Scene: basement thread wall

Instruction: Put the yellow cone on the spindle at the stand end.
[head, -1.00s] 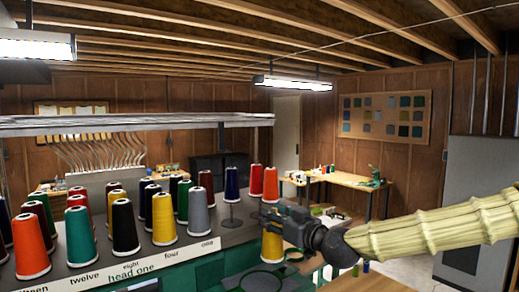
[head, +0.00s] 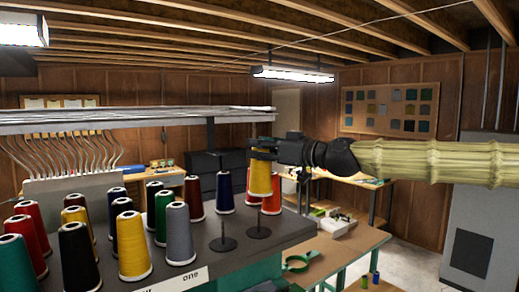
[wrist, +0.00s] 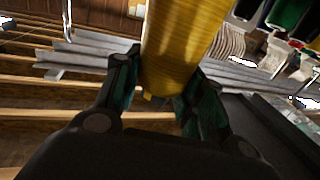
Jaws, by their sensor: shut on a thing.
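The yellow cone (head: 260,182) hangs upright in my gripper (head: 260,149), which is shut on its upper part. In the wrist view the yellow cone (wrist: 182,45) sits between the two fingers of my gripper (wrist: 160,80). In the head view the cone appears above an empty spindle (head: 259,222) at the right end of the thread stand (head: 290,229), with a gap between its base and the spindle. Depth between them is hard to tell. A second empty spindle (head: 223,234) stands to its left.
A red-orange cone (head: 272,199) stands just behind the held cone. A metal rail (head: 130,119) runs above the stand. A wooden table (head: 345,250) lies to the right.

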